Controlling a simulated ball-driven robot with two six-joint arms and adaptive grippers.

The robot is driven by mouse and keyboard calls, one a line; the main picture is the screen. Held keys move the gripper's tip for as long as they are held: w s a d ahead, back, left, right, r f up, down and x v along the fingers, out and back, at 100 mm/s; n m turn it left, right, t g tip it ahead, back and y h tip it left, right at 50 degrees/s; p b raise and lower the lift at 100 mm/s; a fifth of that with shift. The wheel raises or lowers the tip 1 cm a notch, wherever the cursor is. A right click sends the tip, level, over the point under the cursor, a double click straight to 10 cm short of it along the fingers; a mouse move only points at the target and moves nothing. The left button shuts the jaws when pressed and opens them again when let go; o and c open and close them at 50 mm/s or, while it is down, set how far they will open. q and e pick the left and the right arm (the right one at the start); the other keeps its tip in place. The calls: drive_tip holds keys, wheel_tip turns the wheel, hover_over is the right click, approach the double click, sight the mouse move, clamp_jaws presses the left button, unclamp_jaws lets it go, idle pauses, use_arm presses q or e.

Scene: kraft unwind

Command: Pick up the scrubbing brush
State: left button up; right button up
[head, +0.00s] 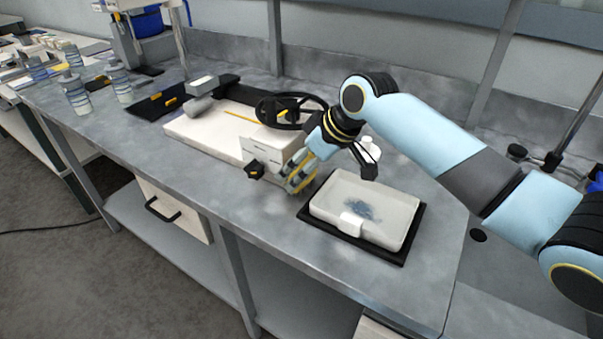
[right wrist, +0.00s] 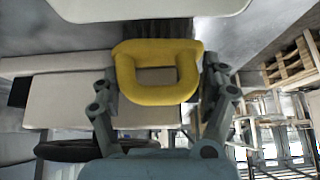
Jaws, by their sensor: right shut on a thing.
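The scrubbing brush (right wrist: 157,95) has a yellow loop handle and dark bristles, seen in the right wrist view between my fingers. In the head view its yellow part (head: 303,184) shows at the tips of my right gripper (head: 296,173), partly covered by the fingers. My right gripper (right wrist: 160,88) is shut on the brush. The brush is left of the white tray, by the end of the pale board; I cannot tell whether it touches the bench. My left gripper is not in view.
The white tray (head: 398,229) with a blue-grey stain sits on a black mat (head: 318,222). A pale board (head: 205,137) with a black handwheel (head: 262,108) lies behind and left. A white bottle (head: 370,149) stands behind the tray. The bench front is clear.

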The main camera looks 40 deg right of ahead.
drive_tip(key=shift+c, duration=0.2)
drive_tip(key=shift+r, duration=0.45)
drive_tip(key=r, duration=0.3)
drive_tip(key=shift+s+d+r, duration=0.25)
drive_tip(key=shift+s+r, duration=0.05)
drive_tip(key=shift+s, duration=0.1)
drive_tip(key=s+d+r, duration=0.2)
drive_tip(key=s+r, duration=0.4)
drive_tip(key=s, duration=0.4)
drive_tip(key=shift+s+r, duration=0.25)
drive_tip(key=shift+d, duration=0.1)
